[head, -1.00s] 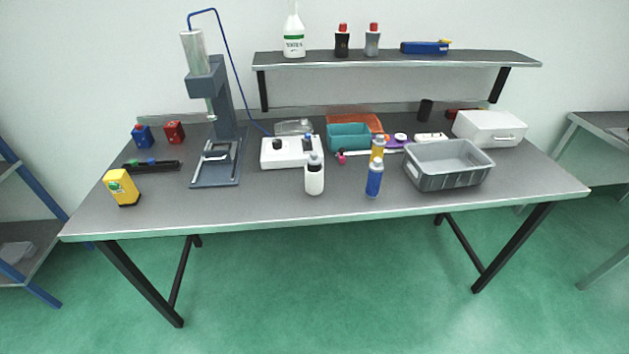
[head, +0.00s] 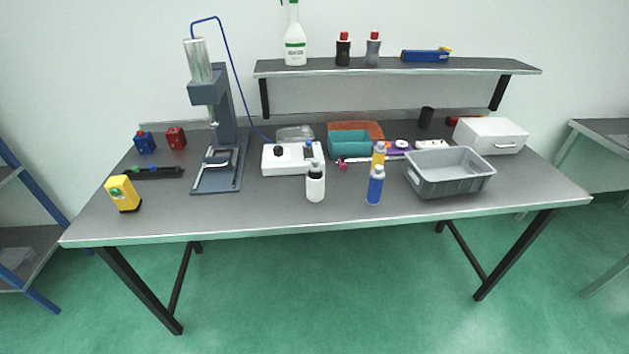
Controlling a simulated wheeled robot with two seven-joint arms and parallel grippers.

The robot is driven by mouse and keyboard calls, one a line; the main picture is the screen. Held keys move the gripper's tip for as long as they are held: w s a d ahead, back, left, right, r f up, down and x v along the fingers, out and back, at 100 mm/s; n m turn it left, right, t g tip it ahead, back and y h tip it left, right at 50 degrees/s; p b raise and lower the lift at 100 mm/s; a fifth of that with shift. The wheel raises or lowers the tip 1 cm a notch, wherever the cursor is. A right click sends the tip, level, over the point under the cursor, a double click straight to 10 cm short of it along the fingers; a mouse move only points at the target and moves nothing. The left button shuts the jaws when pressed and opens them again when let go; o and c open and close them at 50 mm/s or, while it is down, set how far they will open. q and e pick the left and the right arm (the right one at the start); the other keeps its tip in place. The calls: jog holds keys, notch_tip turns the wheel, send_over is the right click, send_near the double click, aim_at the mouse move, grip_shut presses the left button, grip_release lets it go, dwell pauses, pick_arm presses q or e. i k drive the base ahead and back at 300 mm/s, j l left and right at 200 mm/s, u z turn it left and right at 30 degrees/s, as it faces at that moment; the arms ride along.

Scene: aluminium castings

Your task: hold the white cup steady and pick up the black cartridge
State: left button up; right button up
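Neither of my grippers shows in the head view. No plain white cup can be made out for sure. A small black upright cylinder (head: 426,117) stands at the back right of the table, left of a white box; I cannot tell whether it is the cartridge. A long black object (head: 154,173) with green and blue spots lies flat on the left of the table, behind a yellow device. A white bottle (head: 315,185) with a grey top stands upright near the front middle. Small white round items (head: 401,145) at the back are too small to tell.
The table (head: 270,210) has a clear front strip. A grey bin (head: 450,182) and white box (head: 490,135) are right. A blue-grey press (head: 230,110) stands left, a white device (head: 280,160) beside it. A shelf (head: 400,67) overhangs the back.

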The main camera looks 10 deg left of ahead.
aim_at(316, 168)
jog(key=j+z, duration=0.3)
jog(key=j, duration=0.4)
jog(key=j+z, duration=0.25)
jog(key=j, duration=0.45)
jog(key=i, duration=0.05)
